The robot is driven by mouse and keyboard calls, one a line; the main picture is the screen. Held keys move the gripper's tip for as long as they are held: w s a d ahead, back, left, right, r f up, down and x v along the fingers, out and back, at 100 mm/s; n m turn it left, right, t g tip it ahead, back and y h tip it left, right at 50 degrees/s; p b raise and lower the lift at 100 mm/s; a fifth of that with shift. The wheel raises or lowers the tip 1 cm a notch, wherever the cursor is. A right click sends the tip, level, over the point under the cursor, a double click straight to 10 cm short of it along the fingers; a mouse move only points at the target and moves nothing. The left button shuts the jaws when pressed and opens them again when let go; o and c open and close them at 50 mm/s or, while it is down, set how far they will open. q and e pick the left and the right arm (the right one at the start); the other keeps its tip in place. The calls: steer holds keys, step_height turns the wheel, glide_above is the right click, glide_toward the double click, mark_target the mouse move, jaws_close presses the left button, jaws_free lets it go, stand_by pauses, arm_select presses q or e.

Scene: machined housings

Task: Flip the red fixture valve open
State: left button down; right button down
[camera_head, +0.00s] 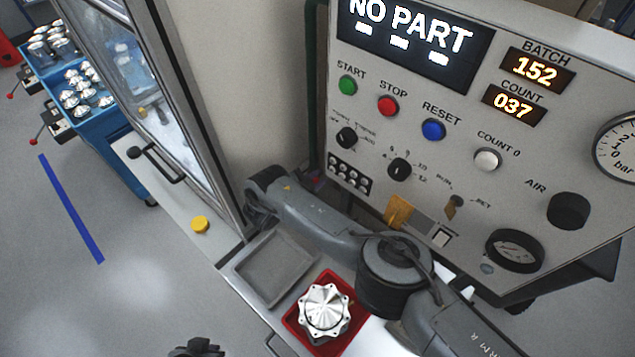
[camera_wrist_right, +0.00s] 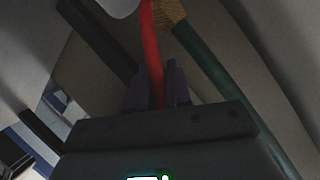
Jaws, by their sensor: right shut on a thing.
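In the right wrist view a slim red lever (camera_wrist_right: 152,45) runs down from a pale rounded part at the top edge. My right gripper (camera_wrist_right: 158,88) has its two dark fingers on either side of the lever's lower end and is shut on it. In the head view my right arm reaches across to the cabinet's corner. Its fingers are hard to make out there, and the valve is mostly hidden behind the arm. A dark tip at the bottom edge (camera_head: 197,347) seems to be my left gripper; its jaws cannot be read.
A green hose (camera_wrist_right: 205,65) with a brass fitting (camera_wrist_right: 170,12) runs close right of the lever. Below my arm are an empty grey tray (camera_head: 275,262) and a red tray (camera_head: 349,288) holding a silver housing (camera_head: 327,310). The control panel (camera_head: 455,190) stands behind, reading NO PART.

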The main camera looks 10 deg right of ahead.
steer(key=c, duration=1.1)
jaws_free()
steer(key=shift+c, duration=0.2)
steer(key=shift+s+a+r, duration=0.2)
steer(key=shift+s+a, duration=0.15)
steer(key=shift+a, duration=0.05)
steer(key=p+v, duration=0.2)
steer(key=v, duration=0.7)
steer(key=shift+s+a, duration=0.2)
steer(key=shift+r, duration=0.1)
